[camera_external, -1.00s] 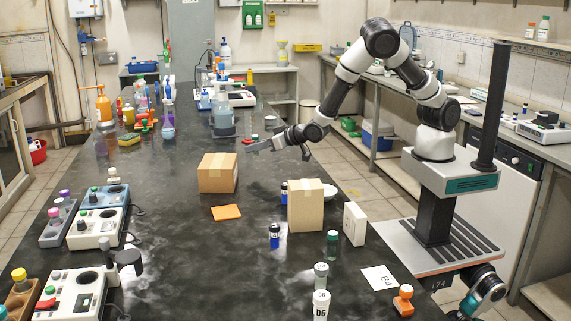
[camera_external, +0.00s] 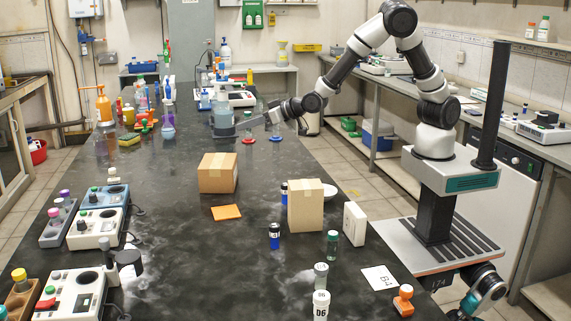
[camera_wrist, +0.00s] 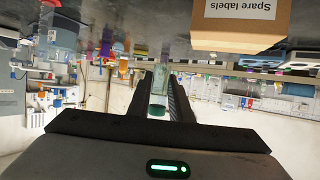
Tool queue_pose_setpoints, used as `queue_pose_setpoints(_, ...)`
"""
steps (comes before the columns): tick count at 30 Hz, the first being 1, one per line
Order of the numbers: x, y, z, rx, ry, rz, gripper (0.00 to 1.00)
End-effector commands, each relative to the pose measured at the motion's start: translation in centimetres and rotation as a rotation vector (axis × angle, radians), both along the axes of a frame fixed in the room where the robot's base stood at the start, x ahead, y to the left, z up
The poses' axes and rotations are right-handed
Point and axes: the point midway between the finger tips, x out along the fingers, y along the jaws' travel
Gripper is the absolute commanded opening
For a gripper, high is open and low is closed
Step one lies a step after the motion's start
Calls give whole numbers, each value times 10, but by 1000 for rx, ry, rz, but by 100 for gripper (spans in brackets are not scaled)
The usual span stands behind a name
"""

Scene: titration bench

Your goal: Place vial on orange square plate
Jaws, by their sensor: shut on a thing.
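The orange square plate (camera_external: 227,212) lies flat on the dark bench, in front of a cardboard box, with nothing on it. My gripper (camera_external: 238,127) is raised above the bench, well behind the plate in the external view. In the wrist view, my gripper (camera_wrist: 160,95) is shut on a clear vial (camera_wrist: 158,84) with a teal-green end, held between the two dark fingers. The held vial is hard to make out in the external view. The wrist view looks upside down.
A cardboard box (camera_external: 217,173) stands just behind the plate; a taller box (camera_external: 305,206) stands to its right. A bottle of blue liquid (camera_external: 223,110) stands near my gripper.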

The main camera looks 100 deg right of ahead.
Motion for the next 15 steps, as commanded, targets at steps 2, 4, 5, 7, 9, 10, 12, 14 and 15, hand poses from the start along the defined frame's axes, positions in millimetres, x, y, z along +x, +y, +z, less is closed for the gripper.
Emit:
queue_pose_setpoints(2,13,14,-4,1,0,57,0)
queue_pose_setpoints(4,25,31,-9,1,-1,121,0)
queue_pose_setpoints(5,31,39,-10,1,-2,153,0)
queue_pose_setpoints(7,46,63,-15,2,-2,237,0)
queue_pose_setpoints(9,62,91,-19,3,-4,336,0)
queue_pose_setpoints(10,69,105,-20,2,-4,385,0)
queue_pose_setpoints(12,83,139,-21,5,-7,503,0)
queue_pose_setpoints(14,94,169,-20,5,-7,608,0)
queue_pose_setpoints(15,99,187,-18,5,-8,671,0)
